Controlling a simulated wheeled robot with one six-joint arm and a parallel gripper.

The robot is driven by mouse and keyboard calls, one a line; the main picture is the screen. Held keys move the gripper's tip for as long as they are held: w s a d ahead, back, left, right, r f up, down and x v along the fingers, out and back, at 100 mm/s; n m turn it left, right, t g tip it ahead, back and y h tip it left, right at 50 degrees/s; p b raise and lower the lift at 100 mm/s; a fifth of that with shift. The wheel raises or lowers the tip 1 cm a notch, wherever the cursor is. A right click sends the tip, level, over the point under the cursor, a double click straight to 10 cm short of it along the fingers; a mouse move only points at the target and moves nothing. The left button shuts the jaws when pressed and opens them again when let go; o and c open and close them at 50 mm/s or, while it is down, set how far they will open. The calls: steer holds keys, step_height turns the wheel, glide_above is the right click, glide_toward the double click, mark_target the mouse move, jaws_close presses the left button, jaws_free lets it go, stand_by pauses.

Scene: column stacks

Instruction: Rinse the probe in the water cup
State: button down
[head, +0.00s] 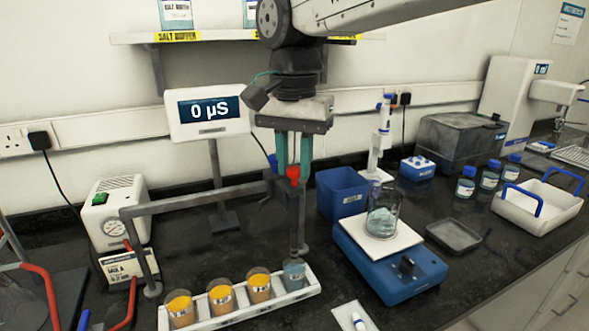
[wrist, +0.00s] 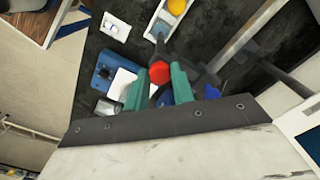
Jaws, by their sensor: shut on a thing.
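My gripper (head: 293,172) is shut on the red top of the probe (head: 293,173); its teal fingers stand on either side. The probe hangs upright, its thin dark shaft reaching down to the water cup (head: 294,275). The cup holds bluish clear liquid and stands at the right end of a white rack. I cannot tell whether the tip is inside the cup or just above it. In the wrist view the red top (wrist: 159,72) sits between the fingers (wrist: 159,78), with the water cup (wrist: 160,30) beyond.
Several orange-filled cups (head: 220,296) share the white rack (head: 240,318). The meter (head: 209,112) reads 0 µS. A grey bracket arm (head: 210,197) runs close to the probe. Right of it are a blue bin (head: 342,196) and a blue stirrer (head: 400,280) bearing a beaker (head: 382,220).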

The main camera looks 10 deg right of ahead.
steer(key=shift+w+r, duration=0.1)
steer(key=shift+r, duration=0.15)
steer(key=c, duration=1.2)
jaws_free()
steer(key=shift+o, duration=0.2)
step_height(320, 180, up, 8)
steer(key=shift+f, duration=0.1)
